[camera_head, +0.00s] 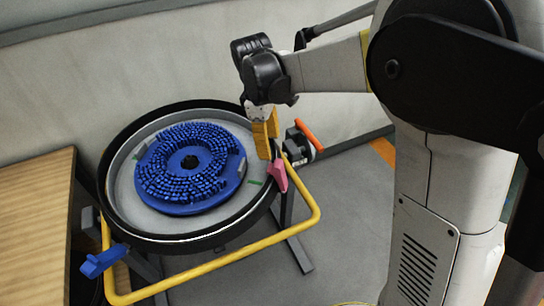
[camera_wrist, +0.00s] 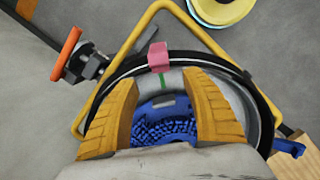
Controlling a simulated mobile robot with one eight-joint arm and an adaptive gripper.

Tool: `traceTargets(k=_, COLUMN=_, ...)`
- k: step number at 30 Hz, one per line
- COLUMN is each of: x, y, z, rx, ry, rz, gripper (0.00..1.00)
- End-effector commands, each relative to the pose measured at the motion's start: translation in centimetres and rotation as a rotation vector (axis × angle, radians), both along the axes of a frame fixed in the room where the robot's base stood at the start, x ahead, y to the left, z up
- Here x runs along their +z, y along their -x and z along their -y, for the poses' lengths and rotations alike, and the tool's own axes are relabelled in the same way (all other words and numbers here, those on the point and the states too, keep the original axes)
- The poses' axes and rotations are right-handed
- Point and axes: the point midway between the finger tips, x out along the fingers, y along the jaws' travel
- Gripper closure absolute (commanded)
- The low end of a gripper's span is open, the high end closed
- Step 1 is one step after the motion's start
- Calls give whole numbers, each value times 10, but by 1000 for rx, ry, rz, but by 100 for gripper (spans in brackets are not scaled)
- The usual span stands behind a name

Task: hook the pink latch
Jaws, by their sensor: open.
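The pink latch (camera_head: 278,175) sits on the right rim of the round tank (camera_head: 190,243). In the wrist view the pink latch (camera_wrist: 158,57) lies on the tank's rim, ahead of my fingertips and roughly midway between them. My gripper (camera_head: 264,138) has yellow fingers and points down above the tank's right rim, next to the latch. In the wrist view my gripper (camera_wrist: 163,85) is open, with nothing between its fingers but the view of the tank below. I cannot tell whether a finger touches the latch.
A blue brush disc (camera_head: 190,165) lies inside the tank. A yellow tube frame (camera_head: 225,258) surrounds it. A blue latch (camera_head: 103,261) is at the front left, and an orange-handled valve (camera_head: 308,135) is behind the pink latch. A wooden table (camera_head: 38,215) stands left.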

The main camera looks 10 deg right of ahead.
Motion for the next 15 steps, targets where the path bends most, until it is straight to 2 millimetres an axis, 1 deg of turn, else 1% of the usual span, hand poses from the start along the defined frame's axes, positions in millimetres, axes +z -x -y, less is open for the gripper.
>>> traceTargets(k=1, x=9, y=0, z=-1, rx=0, ry=0, rz=0, gripper=44)
traceTargets(k=3, x=19, y=-1, z=-3, rx=0, ry=0, rz=0, gripper=44)
traceTargets(k=6, x=28, y=-1, z=-4, rx=0, ry=0, rz=0, gripper=44)
traceTargets(k=9, x=32, y=-1, z=-4, rx=0, ry=0, rz=0, gripper=44)
traceTargets(k=15, x=32, y=-1, z=-4, rx=-1, ry=0, rz=0, gripper=44)
